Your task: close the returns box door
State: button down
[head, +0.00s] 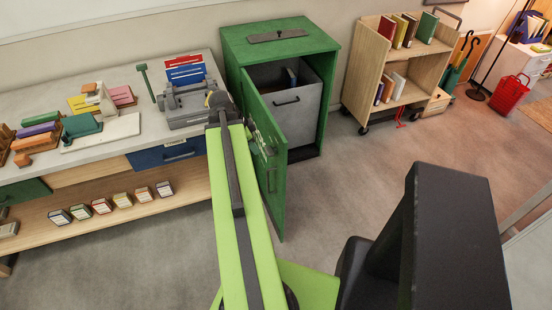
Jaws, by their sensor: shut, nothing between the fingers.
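The returns box (279,41) is a green cabinet standing on the floor, with a slot plate on its top. Its green door (259,160) stands open, swung out toward me from the left side of the box. A grey inner bin (296,112) with a dark handle shows inside. My gripper (215,99) is at the far end of my green arm, left of the door and near its upper edge. It is small and partly hidden by the arm; it looks shut and empty. I cannot tell whether it touches the door.
A grey-topped counter (112,149) with books and a grey device (190,104) stands left of the box. The floor (365,150) right of the door is clear.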

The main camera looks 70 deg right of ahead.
jog(key=b, duration=0.9)
send_over(281, 166)
jog(key=w+a, duration=0.2)
notch_tip(281, 166, down, 9)
jog(key=shift+s+d+f, duration=0.15)
jog(key=shift+d, duration=0.1)
